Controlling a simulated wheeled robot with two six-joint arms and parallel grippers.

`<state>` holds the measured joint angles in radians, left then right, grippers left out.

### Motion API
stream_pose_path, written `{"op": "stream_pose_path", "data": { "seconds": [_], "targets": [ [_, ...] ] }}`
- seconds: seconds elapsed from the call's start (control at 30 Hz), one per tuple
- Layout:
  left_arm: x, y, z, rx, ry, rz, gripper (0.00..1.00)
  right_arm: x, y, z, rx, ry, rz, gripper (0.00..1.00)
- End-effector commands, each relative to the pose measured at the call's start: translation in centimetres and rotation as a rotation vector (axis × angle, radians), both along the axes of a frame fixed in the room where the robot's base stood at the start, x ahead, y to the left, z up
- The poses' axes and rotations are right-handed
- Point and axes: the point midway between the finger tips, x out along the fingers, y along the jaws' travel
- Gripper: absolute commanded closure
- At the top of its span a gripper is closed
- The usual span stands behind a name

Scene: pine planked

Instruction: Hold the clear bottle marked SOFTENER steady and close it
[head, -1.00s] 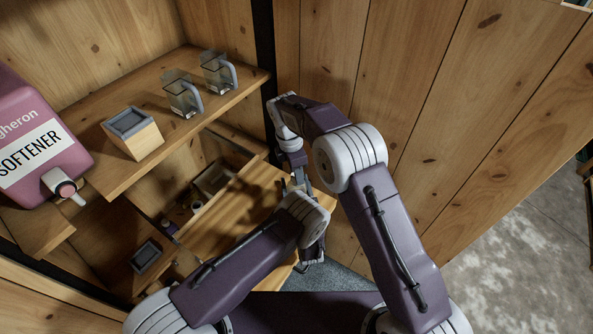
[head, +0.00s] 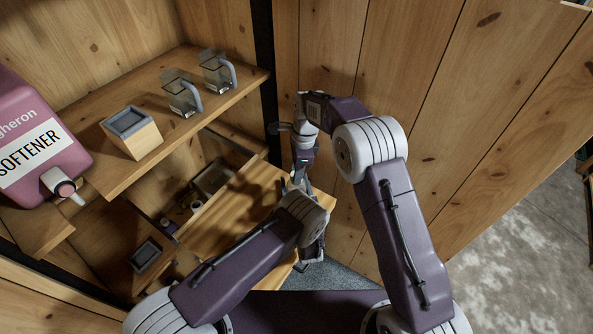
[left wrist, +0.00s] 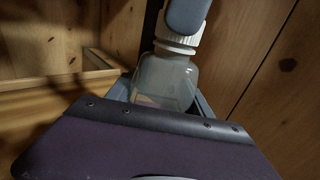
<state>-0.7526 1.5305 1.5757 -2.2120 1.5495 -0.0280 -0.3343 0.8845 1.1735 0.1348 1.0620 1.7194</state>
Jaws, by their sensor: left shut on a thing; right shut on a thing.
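A clear bottle (left wrist: 165,80) stands upright in the left wrist view, between the jaws of my left gripper (left wrist: 163,98), which is shut on it. A white ribbed cap (left wrist: 180,32) sits at the bottle's neck. I cannot tell how tightly it is seated. My right gripper (left wrist: 187,14) comes down from above, shut on the cap. No marking on the bottle is readable. In the head view my right gripper (head: 299,180) points down just above my left wrist, and my arms hide the bottle and cap.
A large pink container (head: 40,150) with a SOFTENER label and a spout stands at the left. The upper shelf (head: 200,120) holds two glass mugs (head: 182,95) and a wooden box (head: 132,133). A plank wall (head: 440,130) rises close on the right.

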Motion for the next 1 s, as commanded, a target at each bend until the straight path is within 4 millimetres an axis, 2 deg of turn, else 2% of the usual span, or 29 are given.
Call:
{"op": "stream_pose_path", "data": {
  "seconds": [0.03,0.13,0.3,0.33,0.4,0.7,1.0],
  "targets": [
    [0.0,0.0,0.0,0.000,-0.001,0.000,1.00,0.0,0.0,0.1,-0.001,-0.002,-0.123,1.00],
    [0.0,0.0,0.0,0.001,-0.001,0.001,1.00,0.0,0.0,0.0,-0.001,-0.002,-0.331,1.00],
    [0.0,0.0,0.0,0.001,-0.001,0.001,1.00,0.0,0.0,0.0,-0.002,-0.001,-0.349,1.00],
    [0.0,0.0,0.0,0.001,-0.001,0.001,1.00,0.0,0.0,0.0,-0.002,-0.001,-0.348,0.58],
    [0.0,0.0,0.0,0.001,-0.001,0.001,1.00,0.0,0.0,0.0,-0.002,-0.001,-0.348,0.45],
    [0.0,0.0,0.0,0.001,-0.001,0.001,1.00,0.0,0.0,0.2,-0.002,-0.001,-0.346,0.45],
    [0.0,0.0,0.0,0.000,0.000,0.001,1.00,0.1,0.0,4.0,-0.001,-0.003,-0.345,0.45]
  ]
}}
